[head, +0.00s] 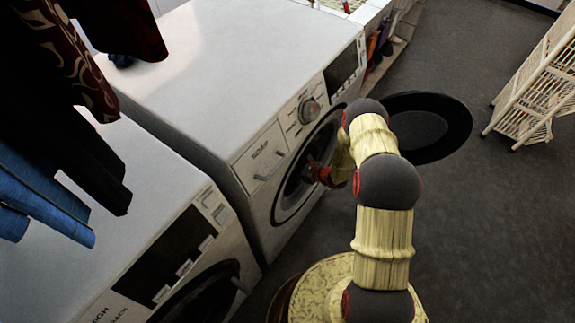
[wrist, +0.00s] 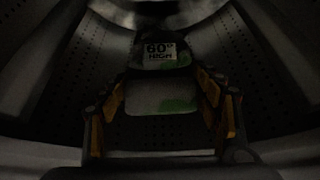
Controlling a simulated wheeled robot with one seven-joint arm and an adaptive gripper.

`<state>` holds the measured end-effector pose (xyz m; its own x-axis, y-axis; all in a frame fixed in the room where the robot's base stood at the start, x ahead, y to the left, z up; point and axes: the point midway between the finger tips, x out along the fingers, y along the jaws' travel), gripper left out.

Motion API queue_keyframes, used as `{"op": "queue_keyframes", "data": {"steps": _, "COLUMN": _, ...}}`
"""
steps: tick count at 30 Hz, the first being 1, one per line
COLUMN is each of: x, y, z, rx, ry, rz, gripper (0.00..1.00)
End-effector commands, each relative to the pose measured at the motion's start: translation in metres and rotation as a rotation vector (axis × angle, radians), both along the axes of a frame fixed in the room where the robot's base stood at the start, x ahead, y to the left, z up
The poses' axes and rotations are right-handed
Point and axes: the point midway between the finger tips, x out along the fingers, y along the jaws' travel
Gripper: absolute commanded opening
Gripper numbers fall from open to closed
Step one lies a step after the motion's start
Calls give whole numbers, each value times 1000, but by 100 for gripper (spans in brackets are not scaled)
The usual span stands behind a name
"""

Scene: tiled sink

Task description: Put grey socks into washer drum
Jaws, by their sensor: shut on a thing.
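The washer (head: 235,105) with the SOAP drawer stands in the middle of the head view. Its round door (head: 440,118) is swung open to the right. My arm reaches into the drum opening, and my gripper shows only partly there. The wrist view is dark and shows the perforated metal drum wall (wrist: 278,75) around my gripper (wrist: 163,82). My gripper's orange fingers are shut on a pale grey bundle with green patches, seemingly the grey socks (wrist: 150,97). A white "60° HIGH" label shows just beyond the fingers; what it belongs to is unclear.
A second white machine (head: 165,205) stands at the lower left. Dark and blue clothes (head: 75,140) hang at the upper left. A small dark item (head: 122,60) is on the washer top. A cream slatted rack (head: 535,85) stands at the right. Grey floor is clear between.

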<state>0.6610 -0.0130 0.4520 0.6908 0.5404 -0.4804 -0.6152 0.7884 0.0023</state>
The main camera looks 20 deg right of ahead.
Motion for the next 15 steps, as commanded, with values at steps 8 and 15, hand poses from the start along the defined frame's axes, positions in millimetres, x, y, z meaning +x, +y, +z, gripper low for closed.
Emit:
{"op": "queue_keyframes", "data": {"steps": 8, "x": 0, "y": 0, "z": -13, "rx": 0, "ry": 0, "rz": 0, "gripper": 39}}
{"op": "queue_keyframes", "data": {"steps": 15, "x": 0, "y": 0, "z": -24, "rx": 0, "ry": 0, "rz": 0, "gripper": 39}}
